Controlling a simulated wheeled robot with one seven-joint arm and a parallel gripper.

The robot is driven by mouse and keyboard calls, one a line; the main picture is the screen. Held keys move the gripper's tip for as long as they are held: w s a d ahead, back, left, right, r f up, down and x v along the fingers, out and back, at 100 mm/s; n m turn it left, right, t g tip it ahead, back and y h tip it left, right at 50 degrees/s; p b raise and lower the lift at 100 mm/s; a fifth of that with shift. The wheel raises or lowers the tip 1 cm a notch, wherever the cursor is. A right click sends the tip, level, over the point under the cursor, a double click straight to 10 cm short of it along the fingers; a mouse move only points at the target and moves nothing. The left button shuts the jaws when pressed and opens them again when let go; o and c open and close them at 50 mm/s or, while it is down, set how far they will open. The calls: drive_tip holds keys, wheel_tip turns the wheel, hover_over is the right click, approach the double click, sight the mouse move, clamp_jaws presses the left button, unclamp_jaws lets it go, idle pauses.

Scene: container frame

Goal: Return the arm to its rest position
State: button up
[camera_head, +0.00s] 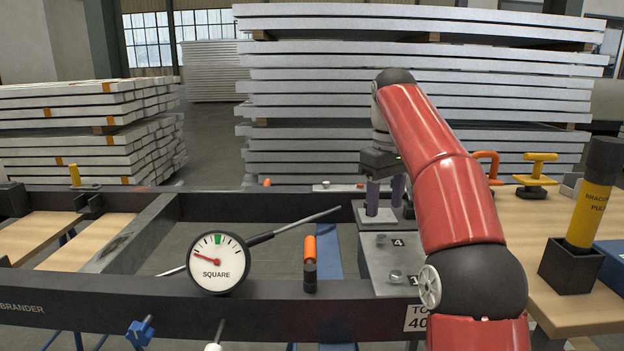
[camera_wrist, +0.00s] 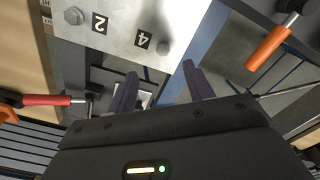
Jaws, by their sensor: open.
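My red arm (camera_head: 440,165) reaches forward on the right side of the head view and bends down to my gripper (camera_head: 384,208). The gripper points down over the dark frame, just behind the grey numbered plate (camera_head: 377,262). In the wrist view my gripper (camera_wrist: 160,70) has its two dark purple fingers spread apart, with nothing between them. The plate (camera_wrist: 118,32) lies beyond the fingertips, with bolts and the labels 2 and 4. I cannot tell the exact gap between fingertips and frame.
A dial marked SQUARE (camera_head: 216,263) and an orange-handled tool (camera_head: 310,258) stand on the dark frame (camera_head: 130,310). A wooden bench (camera_head: 540,280) at right holds a yellow cylinder (camera_head: 590,215) in a black holder and a yellow clamp (camera_head: 537,172). Panel stacks (camera_head: 330,110) stand behind.

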drive_tip(key=s+m, duration=0.1)
drive_tip(key=s, duration=0.2)
drive_tip(key=s+t, duration=0.1)
drive_tip(key=s, duration=0.3)
drive_tip(key=s+m+t, duration=0.1)
drive_tip(key=s, duration=0.3)
drive_tip(key=shift+s+a+f+m, duration=0.25)
drive_tip(key=shift+a+f+m, duration=0.05)
drive_tip(key=shift+a, duration=0.05)
drive_tip(key=shift+m+t, duration=0.6)
drive_tip(key=shift+t, duration=0.1)
drive_tip(key=s+f, duration=0.1)
drive_tip(key=s, duration=0.1)
drive_tip(key=s+f, duration=0.1)
drive_tip(key=s, duration=0.1)
drive_tip(key=s+f, duration=0.1)
drive_tip(key=s, duration=0.1)
drive_tip(key=shift+s+d+f, duration=0.25)
drive_tip(key=shift+d+f, duration=0.05)
drive_tip(key=shift+f, duration=0.05)
drive_tip(key=s+d+f+m+t, duration=0.1)
drive_tip(key=s+f+m+t, duration=0.1)
drive_tip(key=s+f, duration=1)
drive_tip(key=shift+f+m, duration=0.5)
drive_tip(key=shift+f, duration=0.1)
